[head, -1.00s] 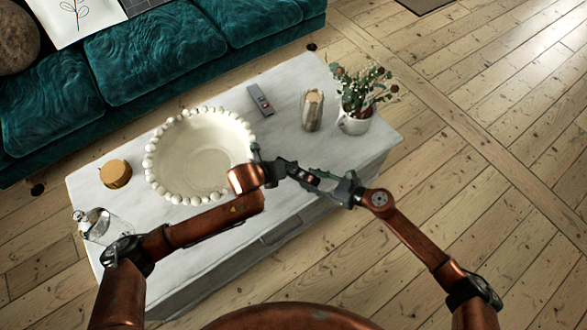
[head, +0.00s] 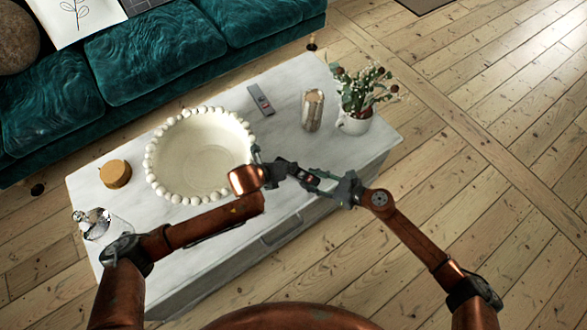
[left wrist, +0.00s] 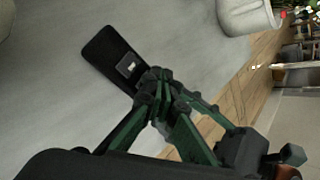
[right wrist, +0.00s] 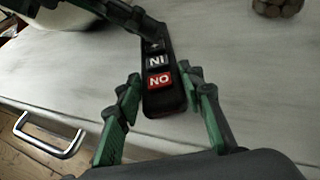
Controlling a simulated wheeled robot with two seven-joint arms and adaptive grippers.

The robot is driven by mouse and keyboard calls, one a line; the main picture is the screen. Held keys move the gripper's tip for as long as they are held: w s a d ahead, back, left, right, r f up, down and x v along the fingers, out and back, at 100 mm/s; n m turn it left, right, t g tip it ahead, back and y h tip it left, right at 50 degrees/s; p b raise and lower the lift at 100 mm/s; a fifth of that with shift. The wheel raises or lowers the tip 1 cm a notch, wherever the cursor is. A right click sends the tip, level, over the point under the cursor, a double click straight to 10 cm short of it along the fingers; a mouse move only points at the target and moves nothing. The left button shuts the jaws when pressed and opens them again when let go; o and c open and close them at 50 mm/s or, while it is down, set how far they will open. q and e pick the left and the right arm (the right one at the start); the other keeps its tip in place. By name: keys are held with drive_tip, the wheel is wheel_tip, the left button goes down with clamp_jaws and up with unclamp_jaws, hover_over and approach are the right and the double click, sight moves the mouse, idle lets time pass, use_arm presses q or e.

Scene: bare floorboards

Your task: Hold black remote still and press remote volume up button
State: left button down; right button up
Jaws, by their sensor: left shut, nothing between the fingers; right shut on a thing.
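The black remote (head: 305,178) is held in the air above the table's front part. In the right wrist view, the remote (right wrist: 158,62) shows a red button, a blue-grey button and a small plus mark. My right gripper (head: 340,188) is shut on its near end, with a finger on each side (right wrist: 160,90). My left gripper (head: 284,171) is shut and empty at the far end of the remote, close to the plus mark. I cannot tell whether it touches. In the left wrist view, my left fingertips (left wrist: 157,82) partly cover a dark remote-like thing (left wrist: 108,52); which remote it is is unclear.
A teal sofa (head: 165,55) stands behind.

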use_arm(q)
drive_tip(key=shift+f, duration=0.45)
idle(0.6)
drive_tip(key=shift+r, duration=0.85)
drive_tip(key=shift+r, duration=0.15)
drive_tip(key=shift+r, duration=2.4)
idle(1.0)
use_arm(e)
drive_tip(key=o, duration=1.3)
